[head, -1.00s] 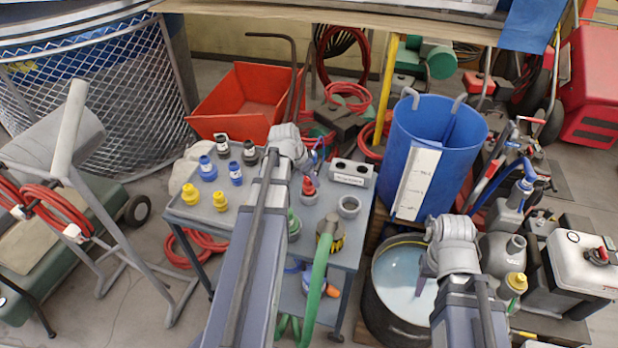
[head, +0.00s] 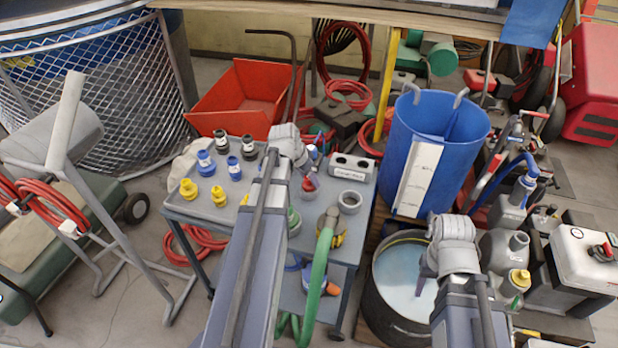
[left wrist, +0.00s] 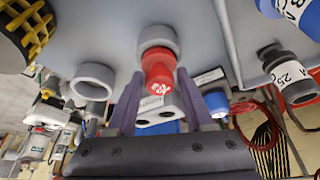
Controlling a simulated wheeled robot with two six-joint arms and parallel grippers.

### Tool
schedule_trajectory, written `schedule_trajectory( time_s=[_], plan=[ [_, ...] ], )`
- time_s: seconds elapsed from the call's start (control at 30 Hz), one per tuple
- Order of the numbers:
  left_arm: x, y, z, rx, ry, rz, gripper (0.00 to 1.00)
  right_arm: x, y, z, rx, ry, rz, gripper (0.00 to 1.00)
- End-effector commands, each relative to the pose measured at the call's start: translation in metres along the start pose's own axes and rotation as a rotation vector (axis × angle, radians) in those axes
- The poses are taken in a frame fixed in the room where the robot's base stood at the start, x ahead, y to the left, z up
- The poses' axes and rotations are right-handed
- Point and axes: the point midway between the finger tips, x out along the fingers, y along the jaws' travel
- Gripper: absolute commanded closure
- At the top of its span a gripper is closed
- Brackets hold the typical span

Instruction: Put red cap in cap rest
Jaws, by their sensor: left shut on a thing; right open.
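The red cap (head: 308,185) is at the right part of the grey cart top, partly hidden by my left gripper (head: 313,180). In the left wrist view the red cap (left wrist: 160,76) sits between the two purple fingers of my left gripper (left wrist: 159,80), against a grey round collar (left wrist: 157,37). My left gripper is shut on it. A grey block with two round holes and a white label (head: 352,167) stands just behind and right of it; its label is too small to read. My right gripper (head: 426,278) is over the black tub, open, its fingers partly hidden.
Yellow (head: 188,188), blue (head: 206,163) and dark fittings (head: 221,142) stand left on the cart. A grey ring (head: 350,202) and a green hose (head: 318,275) lie close to my left gripper. A blue bin (head: 462,150) and black tub (head: 378,300) stand right.

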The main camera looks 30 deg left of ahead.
Motion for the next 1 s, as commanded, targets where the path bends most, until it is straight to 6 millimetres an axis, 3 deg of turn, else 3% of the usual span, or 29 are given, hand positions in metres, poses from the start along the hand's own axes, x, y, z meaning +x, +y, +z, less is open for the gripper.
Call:
schedule_trajectory(
  time_s=[0.17, 0.2, 0.5, 0.83, 1.0],
  plan=[
    [0.005, 0.000, 0.002, 0.000, 0.000, 0.000, 1.00, 0.006, -0.001, 0.000, 0.000, 0.000, 0.000, 0.50],
    [0.005, 0.000, 0.002, 0.000, 0.000, 0.000, 0.47, 0.005, -0.001, 0.000, 0.000, 0.000, 0.000, 0.50],
    [0.004, 0.000, 0.002, 0.000, 0.000, 0.000, 0.13, 0.004, 0.000, 0.000, 0.000, 0.000, 0.000, 0.50],
    [0.002, 0.000, 0.002, 0.000, 0.000, 0.000, 0.13, 0.003, 0.000, 0.000, 0.000, 0.000, 0.000, 0.50],
    [-0.008, 0.000, 0.001, 0.000, 0.000, 0.000, 0.13, -0.007, 0.001, 0.000, 0.000, 0.000, 0.000, 0.50]
  ],
)
